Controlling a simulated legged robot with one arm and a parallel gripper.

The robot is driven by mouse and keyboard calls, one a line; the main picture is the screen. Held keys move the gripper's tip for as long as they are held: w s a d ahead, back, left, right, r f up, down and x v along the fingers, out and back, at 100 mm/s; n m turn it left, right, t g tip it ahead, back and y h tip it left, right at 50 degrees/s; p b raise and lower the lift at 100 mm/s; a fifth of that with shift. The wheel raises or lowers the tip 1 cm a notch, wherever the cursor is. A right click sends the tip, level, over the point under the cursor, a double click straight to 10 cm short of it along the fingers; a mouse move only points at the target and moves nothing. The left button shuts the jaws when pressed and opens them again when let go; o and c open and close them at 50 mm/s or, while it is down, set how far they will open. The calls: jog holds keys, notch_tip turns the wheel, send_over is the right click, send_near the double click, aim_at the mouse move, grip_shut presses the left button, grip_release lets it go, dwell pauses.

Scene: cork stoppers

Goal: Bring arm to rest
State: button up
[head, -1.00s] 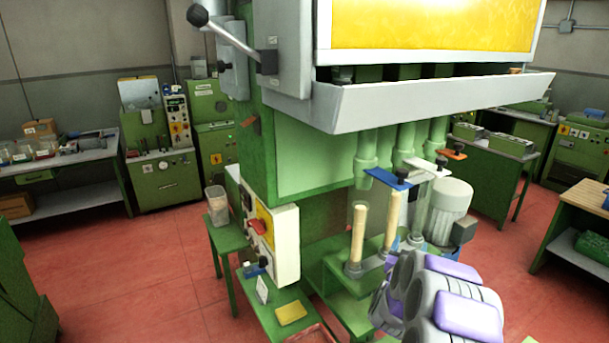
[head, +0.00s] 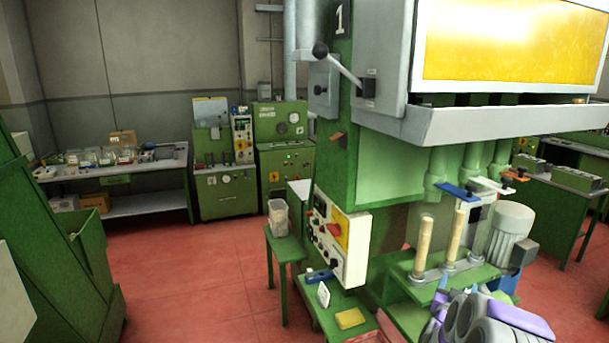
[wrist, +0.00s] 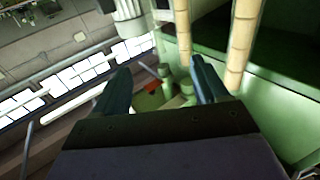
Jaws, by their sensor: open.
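In the wrist view, my gripper (wrist: 160,90) has its two dark fingers spread apart with no object held between them. In the head view, my grey and purple arm (head: 485,320) shows at the lower right, in front of the green machine (head: 385,170); the gripper's fingers cannot be made out clearly there. Two stacks of corks (head: 424,245) stand upright on the machine's lower ledge, just behind my arm. Cork stacks also show at the top right of the wrist view (wrist: 243,40).
A small green stand (head: 285,245) holds a clear container (head: 278,217). A yellow pad (head: 350,319) lies on a low green table. A workbench (head: 150,170) stands at the back left. The red floor (head: 190,280) at centre left is clear. A green cabinet (head: 50,240) stands at the left edge.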

jog(key=a+n+g+y+b, duration=0.1)
jog(key=a+n+y, duration=0.2)
jog(key=a+y, duration=0.75)
jog(key=s+a+n+g+b, duration=0.2)
jog(key=s+a+g, duration=0.3)
jog(key=s+a, duration=0.75)
jog(key=s+a+g, duration=0.2)
jog(key=s+g, duration=0.1)
jog(key=s, duration=0.9)
jog(key=s+a+f+n+g+b, duration=0.1)
jog(key=s+g, duration=0.3)
jog(key=s, duration=0.9)
jog(key=s+a+n+g+b, duration=0.1)
jog(key=s+a+g, duration=0.2)
jog(key=s, duration=0.9)
jog(key=shift+s+f+g, duration=0.2)
jog(key=shift+f+g, duration=0.05)
jog(key=shift+g, duration=0.15)
jog(key=shift+y, duration=0.25)
